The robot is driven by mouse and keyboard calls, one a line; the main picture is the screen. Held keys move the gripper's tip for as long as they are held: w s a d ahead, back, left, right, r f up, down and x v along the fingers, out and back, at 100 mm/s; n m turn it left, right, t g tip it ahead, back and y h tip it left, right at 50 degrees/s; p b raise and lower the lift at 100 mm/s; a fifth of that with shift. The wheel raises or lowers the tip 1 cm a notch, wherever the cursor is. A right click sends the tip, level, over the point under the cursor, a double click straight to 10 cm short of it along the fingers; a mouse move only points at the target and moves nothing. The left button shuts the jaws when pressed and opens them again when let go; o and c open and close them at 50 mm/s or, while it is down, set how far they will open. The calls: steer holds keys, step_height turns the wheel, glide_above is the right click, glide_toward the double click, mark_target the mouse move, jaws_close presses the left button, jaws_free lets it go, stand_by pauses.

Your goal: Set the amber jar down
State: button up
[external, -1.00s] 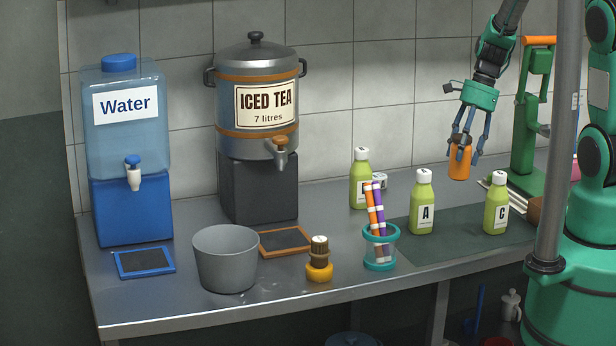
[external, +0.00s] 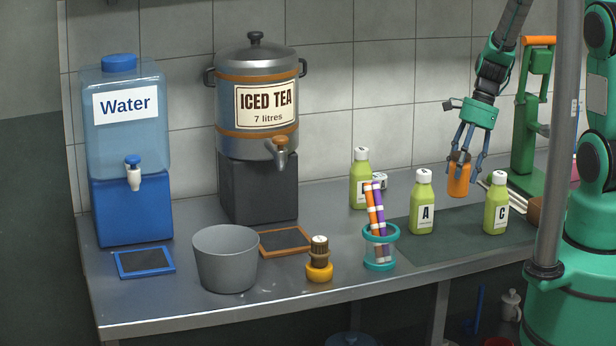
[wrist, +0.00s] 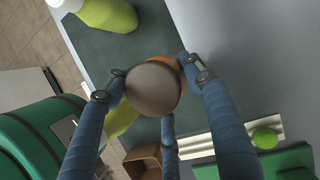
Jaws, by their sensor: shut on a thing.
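The amber jar (external: 459,181) is an orange cylinder with a dark brownish lid, upright in my gripper (external: 460,160). My gripper's fingers are shut around its upper part. The jar is at or just above the counter, behind bottles A and C; I cannot tell whether its base touches. In the wrist view the jar's round lid (wrist: 153,88) fills the space between the blue fingers, with a bit of orange body beside it. The jar's base is hidden there.
Green bottles A (external: 422,205) and C (external: 496,205) stand on the dark mat (external: 455,243), with another green bottle (external: 360,180) behind. The green press (external: 530,120) stands to the right. A teal holder (external: 380,250) with striped tubes stands in front. Counter left of the jar is fairly clear.

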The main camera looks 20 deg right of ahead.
mark_target(460, 187)
steer(key=shift+f, duration=0.2)
steer(key=shift+f+b, duration=0.65)
steer(key=shift+f, duration=1.75)
steer(key=o, duration=1.6)
steer(key=shift+f, duration=0.1)
steer(key=shift+c, duration=0.2)
steer(key=p+v, duration=0.3)
steer(key=v, duration=0.9)
steer(key=shift+w, duration=0.1)
